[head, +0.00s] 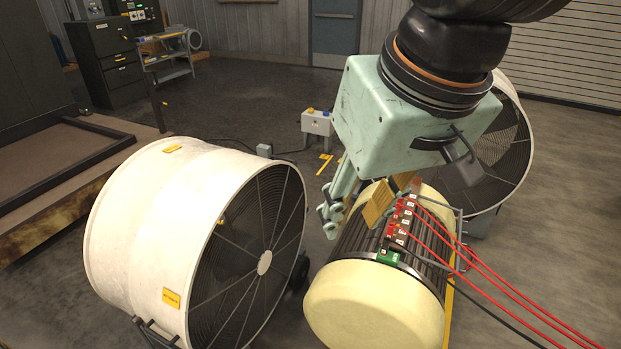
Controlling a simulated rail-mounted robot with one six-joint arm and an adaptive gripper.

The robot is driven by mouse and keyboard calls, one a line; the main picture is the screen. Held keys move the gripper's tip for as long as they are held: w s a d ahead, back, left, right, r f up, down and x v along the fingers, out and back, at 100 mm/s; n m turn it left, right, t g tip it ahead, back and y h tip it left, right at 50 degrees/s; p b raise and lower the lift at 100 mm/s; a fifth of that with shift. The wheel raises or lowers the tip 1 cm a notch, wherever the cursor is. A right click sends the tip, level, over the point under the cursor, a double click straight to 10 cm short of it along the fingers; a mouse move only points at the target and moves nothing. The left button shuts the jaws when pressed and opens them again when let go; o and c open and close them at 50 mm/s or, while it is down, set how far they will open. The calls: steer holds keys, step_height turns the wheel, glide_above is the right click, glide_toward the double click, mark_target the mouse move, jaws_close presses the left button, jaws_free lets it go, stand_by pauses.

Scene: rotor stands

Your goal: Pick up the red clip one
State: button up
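A row of small red clips (402,222) with white number labels runs along the top of a ribbed dark rotor (350,240) with cream ends. The digits are too small to read, so I cannot tell which clip is one. A green block (388,257) sits at the near end of the row. My gripper (376,205), mint green with yellow finger pads, hangs over the rotor just left of the clips. Its palm and arm hide part of the far end. I cannot tell how far apart the fingers are, and no clip shows between them.
Red cables (490,283) run from the clips to the lower right. A large white drum fan (160,240) stands close on the left, and another fan (505,150) stands behind at the right. A grey box with buttons (317,122) is behind the gripper. Open floor lies beyond.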

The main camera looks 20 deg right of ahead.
steer(key=w+d+f+m, duration=0.1)
steer(key=w+d+f, duration=0.4)
steer(key=w, duration=0.4)
steer(key=w+d+f+m+t+h, duration=0.15)
steer(key=w+d+f, duration=0.3)
steer(key=w, duration=0.55)
steer(key=w+d+f+m, duration=0.2)
steer(key=w+d+f, duration=0.25)
steer(key=w, duration=0.45)
steer(key=m+g+h, duration=0.1)
steer(key=m+h, duration=0.3)
steer(key=m, duration=0.1)
glide_toward(391, 226)
steer(key=v, duration=0.2)
steer(key=shift+r+n+p, duration=0.25)
steer(key=shift+r+p, duration=0.15)
steer(key=shift+y, duration=0.25)
steer(key=shift+b+x, duration=0.45)
steer(key=shift+x, duration=3.8)
steer(key=shift+f, duration=0.2)
